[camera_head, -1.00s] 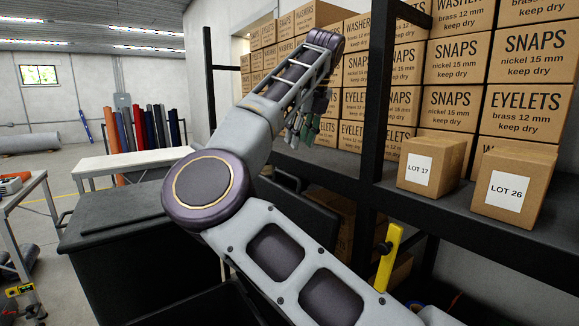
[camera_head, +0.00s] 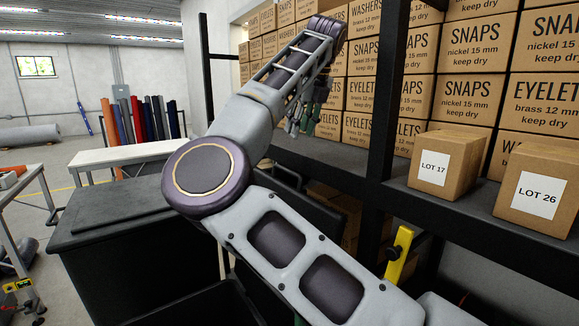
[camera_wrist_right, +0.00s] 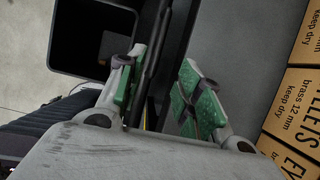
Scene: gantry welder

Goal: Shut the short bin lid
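A dark bin with its flat lid down (camera_head: 110,215) stands at the left in the head view. Beside it, at the bottom, is an open dark bin (camera_head: 190,308), partly behind my right arm. A dark raised panel (camera_head: 325,217), which looks like a lid, shows behind the arm; most of it is hidden. My right gripper (camera_head: 303,120) is above and beyond it, near the shelf. In the wrist view my right gripper (camera_wrist_right: 165,92) is open, its green-padded fingers apart. A dark bar or edge passes between or below them; contact is unclear. My left gripper is not in view.
A dark shelf (camera_head: 410,198) with stacked cartons and two LOT boxes (camera_head: 445,165) runs along the right. A yellow bracket (camera_head: 398,255) is on its frame. A pale table (camera_head: 125,154) and fabric rolls stand behind the bins. An open dark container (camera_wrist_right: 93,38) shows in the wrist view.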

